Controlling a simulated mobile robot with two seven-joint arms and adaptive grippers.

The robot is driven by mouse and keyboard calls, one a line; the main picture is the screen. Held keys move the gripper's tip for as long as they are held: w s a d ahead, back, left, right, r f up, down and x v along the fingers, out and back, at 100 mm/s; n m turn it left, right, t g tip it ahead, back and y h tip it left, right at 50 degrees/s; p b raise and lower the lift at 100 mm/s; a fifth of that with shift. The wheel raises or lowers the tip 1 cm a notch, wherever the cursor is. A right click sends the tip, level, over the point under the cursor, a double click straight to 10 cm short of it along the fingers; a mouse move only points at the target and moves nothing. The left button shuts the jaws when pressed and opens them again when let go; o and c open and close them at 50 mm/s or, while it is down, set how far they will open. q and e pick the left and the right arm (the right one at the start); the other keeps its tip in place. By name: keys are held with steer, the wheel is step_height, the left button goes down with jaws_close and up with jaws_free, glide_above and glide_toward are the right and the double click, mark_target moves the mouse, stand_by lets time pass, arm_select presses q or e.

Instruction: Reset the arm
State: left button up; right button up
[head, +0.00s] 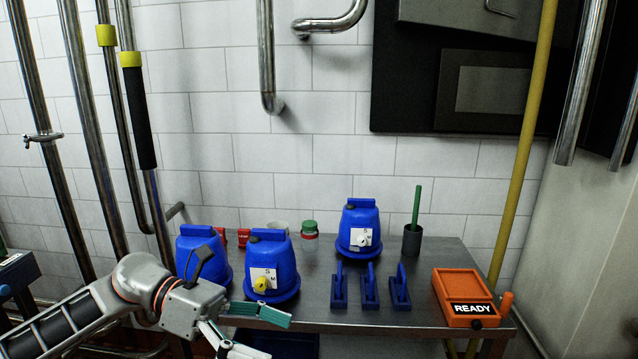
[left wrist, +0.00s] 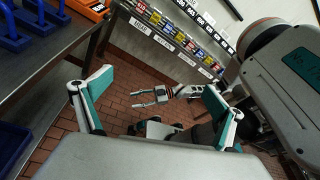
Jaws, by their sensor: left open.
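My left gripper (head: 276,336) is at the lower left of the head view, low at the table's front edge, below the blue domed housings. Its teal-padded fingers are apart and hold nothing. In the left wrist view the same gripper (left wrist: 158,84) is spread wide, with brick floor between its fingers. A second, smaller arm with a gripper (left wrist: 148,97) shows farther off there; it appears to be my right one, with its fingers apart and empty. My right arm is not in the head view.
The metal table (head: 350,312) carries a blue housing with a yellow knob (head: 271,266), another with a white knob (head: 359,228), small blue stands (head: 369,288), a dark cup (head: 412,240) and an orange READY box (head: 466,297). Pipes (head: 85,120) stand left. Labelled bins (left wrist: 185,35) line the wall.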

arm_select(q)
steer(key=d+n+t+h, duration=0.4)
steer(key=d+n+h, duration=0.1)
steer(key=n, duration=0.3)
steer(key=w+a+f+n+t+y, duration=0.2)
steer(key=a+f+n+t+y, duration=0.2)
steer(key=f+n+t, duration=0.65)
steer(key=w+a+f+n+t+y, duration=0.25)
steer(key=f+n+t+y, duration=0.2)
steer(key=n, duration=1.05)
steer(key=s+a+f+n+g+y, duration=0.1)
steer(key=s+a+f+n+y, duration=0.2)
steer(key=s+f, duration=0.3)
steer(key=s+a+f+n+g+y, duration=0.2)
steer(key=s+a+f+n, duration=0.2)
steer(key=f, duration=0.6)
steer(key=s+a+f+n+g+y, duration=0.2)
steer(key=s+a+f+n+y, duration=0.1)
steer(key=s+f+n, duration=0.4)
steer(key=shift+s+a+f+y, duration=0.35)
steer(key=shift+a+f, duration=0.4)
